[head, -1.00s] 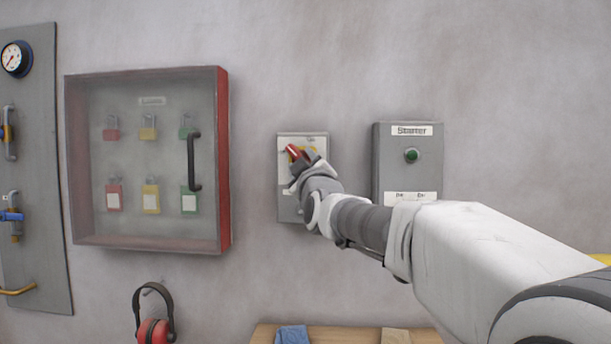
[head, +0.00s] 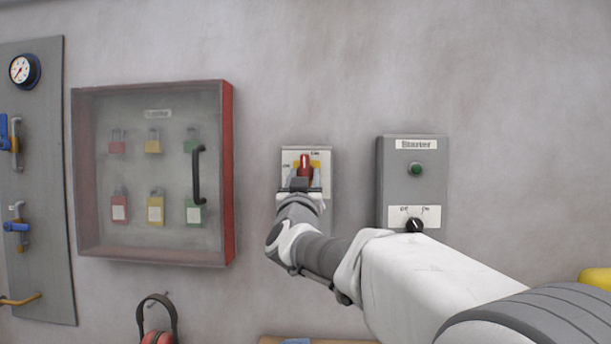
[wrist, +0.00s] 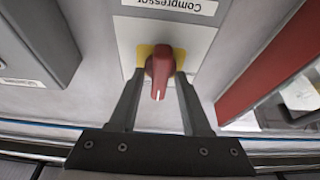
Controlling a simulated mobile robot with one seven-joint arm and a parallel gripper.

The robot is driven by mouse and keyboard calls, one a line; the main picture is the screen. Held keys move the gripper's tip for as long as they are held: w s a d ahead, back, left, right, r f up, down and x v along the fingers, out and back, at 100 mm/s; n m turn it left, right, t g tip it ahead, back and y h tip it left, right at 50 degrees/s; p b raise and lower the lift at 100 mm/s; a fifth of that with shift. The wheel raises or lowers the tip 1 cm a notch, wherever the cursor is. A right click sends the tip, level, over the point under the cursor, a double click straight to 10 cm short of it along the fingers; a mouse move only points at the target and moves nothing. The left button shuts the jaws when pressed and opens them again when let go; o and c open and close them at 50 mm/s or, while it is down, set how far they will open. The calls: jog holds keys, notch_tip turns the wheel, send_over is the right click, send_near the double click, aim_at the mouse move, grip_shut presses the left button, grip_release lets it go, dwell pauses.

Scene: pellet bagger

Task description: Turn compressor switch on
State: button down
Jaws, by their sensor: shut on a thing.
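The compressor switch is a grey wall box (head: 322,195) with a pale plate, a yellow patch and a red rotary handle (head: 305,163). The handle stands upright in the head view. Small marks sit at the plate's left and upper right, too small to read surely. In the wrist view, the box's "Compressor" label (wrist: 170,4) appears upside down, and the red handle (wrist: 160,72) points down with a white line at its tip. My gripper (wrist: 160,78) is shut on the handle, one finger on each side. In the head view, my gripper (head: 304,182) hides the box's lower part.
A grey starter box (head: 412,175) with a green button and black knob is to the right. A glazed padlock cabinet (head: 155,255) with a red side is to the left, close by. A gauge and valve panel (head: 45,275) is at far left. Ear defenders (head: 157,303) hang below.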

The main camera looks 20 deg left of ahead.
jog(key=shift+m, duration=0.3)
jog(key=c, duration=0.7)
grip_release()
jog(key=v, duration=1.7)
jog(key=shift+s, duration=0.25)
